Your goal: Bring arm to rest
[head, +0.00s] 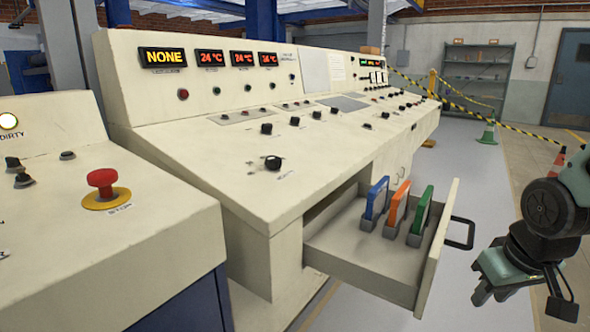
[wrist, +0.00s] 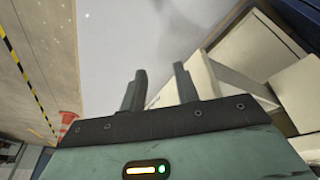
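My gripper (head: 492,297) hangs at the right side of the head view, pointing down and to the left. It is to the right of an open drawer (head: 437,250) and apart from its black handle (head: 461,233). In the wrist view its two dark fingers (wrist: 160,88) stand apart with nothing between them. The drawer holds a blue (head: 376,200), an orange (head: 397,206) and a green (head: 421,212) upright piece, each in a grey slot.
The long cream console (head: 215,150) fills the middle of the head view. A red stop button (head: 101,182) is on the left console. Cones (head: 488,132) and striped tape stand behind at the right. Grey floor (head: 385,312) is clear below the drawer.

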